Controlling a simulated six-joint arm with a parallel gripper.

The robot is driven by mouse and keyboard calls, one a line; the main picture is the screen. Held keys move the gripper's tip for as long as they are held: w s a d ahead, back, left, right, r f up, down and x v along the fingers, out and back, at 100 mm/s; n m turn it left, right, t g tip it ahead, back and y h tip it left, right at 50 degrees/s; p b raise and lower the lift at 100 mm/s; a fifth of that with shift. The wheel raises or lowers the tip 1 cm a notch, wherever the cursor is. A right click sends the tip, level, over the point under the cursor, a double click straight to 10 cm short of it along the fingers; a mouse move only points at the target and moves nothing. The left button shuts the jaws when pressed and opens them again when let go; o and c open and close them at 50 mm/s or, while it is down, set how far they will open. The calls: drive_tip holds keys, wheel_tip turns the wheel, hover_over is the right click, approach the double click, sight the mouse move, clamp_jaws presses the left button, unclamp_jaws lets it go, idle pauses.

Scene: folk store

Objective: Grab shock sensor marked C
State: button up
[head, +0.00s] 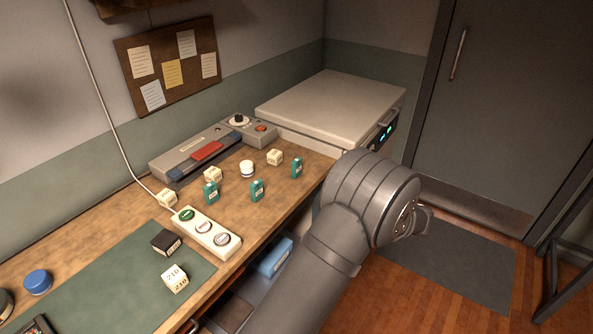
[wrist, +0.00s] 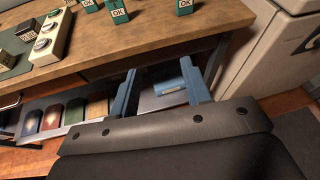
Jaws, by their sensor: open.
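Three small teal-green upright tags stand on the wooden counter in the head view: a left one (head: 211,192), a middle one (head: 257,190) and a right one (head: 297,167). In the wrist view, the tags (wrist: 118,12) carry white labels reading "OK", cut off by the top edge. I see no letter C, so I cannot tell which thing is the shock sensor marked C. My gripper (wrist: 158,84) is open and empty in the wrist view, its two blue fingers apart in front of the counter edge, away from the tags.
A grey panel device (head: 200,150) lies behind. A white machine (head: 330,105) adjoins the counter's right end.

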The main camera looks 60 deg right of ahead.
drive_tip(key=w+f+n+g+y, duration=0.1)
drive_tip(key=w+n+g+y, duration=0.2)
drive_tip(key=w+n+g, duration=0.5)
drive_tip(key=n+g+h, duration=0.5)
drive_tip(key=n+g, duration=0.1)
drive_tip(key=n, duration=0.5)
approach(297, 167)
drive_tip(key=x, duration=0.5)
drive_tip(key=shift+w+d+f, duration=0.2)
drive_tip(key=shift+d, duration=0.1)
drive_tip(key=shift+w+x, duration=0.15)
drive_tip(key=shift+x, duration=1.35)
drive_tip(key=shift+w+x, duration=0.1)
drive_tip(key=shift+x, duration=1.4)
drive_tip(key=shift+d, duration=0.1)
clamp_jaws()
drive_tip(key=shift+r, duration=0.1)
